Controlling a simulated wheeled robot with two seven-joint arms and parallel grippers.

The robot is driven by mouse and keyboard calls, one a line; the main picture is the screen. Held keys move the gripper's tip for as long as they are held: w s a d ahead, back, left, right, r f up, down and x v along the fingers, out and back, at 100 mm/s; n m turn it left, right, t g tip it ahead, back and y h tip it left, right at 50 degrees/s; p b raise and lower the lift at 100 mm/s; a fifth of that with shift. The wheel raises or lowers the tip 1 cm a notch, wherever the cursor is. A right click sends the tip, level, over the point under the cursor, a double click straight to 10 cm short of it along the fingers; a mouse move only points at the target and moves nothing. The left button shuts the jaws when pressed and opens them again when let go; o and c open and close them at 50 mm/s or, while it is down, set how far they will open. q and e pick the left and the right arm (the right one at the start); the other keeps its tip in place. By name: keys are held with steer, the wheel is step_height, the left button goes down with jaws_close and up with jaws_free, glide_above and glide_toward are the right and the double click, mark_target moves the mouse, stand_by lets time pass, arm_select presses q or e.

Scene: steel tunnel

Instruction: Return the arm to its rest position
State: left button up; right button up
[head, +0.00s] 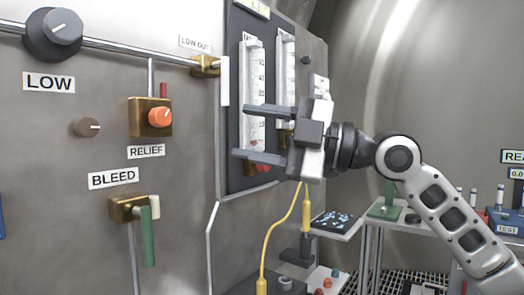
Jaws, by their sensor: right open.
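My right arm comes in from the right side of the head view. My right gripper (241,131) is open and points left, with its two grey fingers one above the other. Nothing shows between the fingers. They lie in front of the dark gauge panel (236,70) and cover part of its left scaled tube (252,75). I cannot tell whether the fingertips touch the panel. My left gripper is not in view.
Left of the gripper, the steel wall carries a LOW knob (53,35), an orange RELIEF knob (160,117) and a green-handled BLEED valve (148,235). A yellow cable (285,235) hangs below. Behind the arm stand a table with a green stand (385,210) and a blue TEST box (507,222).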

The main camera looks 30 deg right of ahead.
steer(key=shift+s+d, duration=0.25)
steer(key=shift+s, duration=0.1)
stand_by(0.3)
